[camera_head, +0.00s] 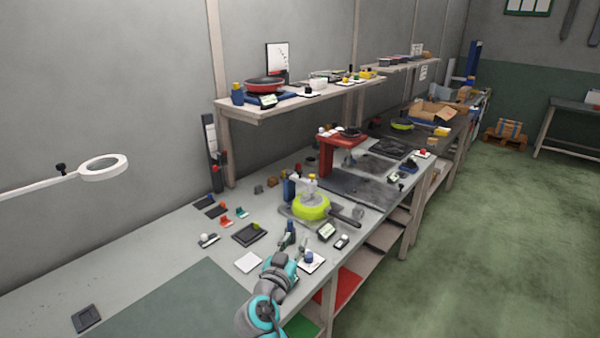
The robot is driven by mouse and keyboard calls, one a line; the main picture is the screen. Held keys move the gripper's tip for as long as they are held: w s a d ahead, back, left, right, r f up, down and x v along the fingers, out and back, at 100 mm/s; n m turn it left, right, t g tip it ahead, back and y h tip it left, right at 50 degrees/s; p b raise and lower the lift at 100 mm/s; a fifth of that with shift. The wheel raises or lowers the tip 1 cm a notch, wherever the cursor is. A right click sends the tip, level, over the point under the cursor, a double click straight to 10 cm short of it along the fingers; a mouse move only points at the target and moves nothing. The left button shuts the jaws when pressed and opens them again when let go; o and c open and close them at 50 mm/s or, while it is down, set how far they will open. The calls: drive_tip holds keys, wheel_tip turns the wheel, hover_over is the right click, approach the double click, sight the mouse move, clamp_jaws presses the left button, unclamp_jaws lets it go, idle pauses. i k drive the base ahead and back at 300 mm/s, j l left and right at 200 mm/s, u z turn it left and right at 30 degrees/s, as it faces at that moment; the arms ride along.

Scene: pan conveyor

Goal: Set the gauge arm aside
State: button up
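A lime-green pan (311,207) sits on a grey plate on the workbench, its dark handle pointing right. Behind it stand a blue post (289,190) and a pale, clear-looking block with a yellow top (306,184). The gauge arm is too small to pick out for certain among these parts. My gripper (295,242) is at the end of my teal and grey arm, in front of the pan and apart from it. Its fingers are small and blend with dark items behind them, so their opening is unclear. I see nothing clearly held.
A black tray (249,234), a white square (248,262) and small coloured parts lie left of the pan. A red frame (344,140) stands behind it. A shelf (239,112) holds a red pan (265,84). A ring magnifier (104,167) hangs at left. The near-left bench is mostly clear.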

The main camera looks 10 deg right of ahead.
sight(311, 186)
drive_tip(key=i+l, duration=0.15)
drive_tip(key=i, duration=0.35)
drive_tip(key=i+l, duration=0.1)
drive_tip(key=i, duration=0.4)
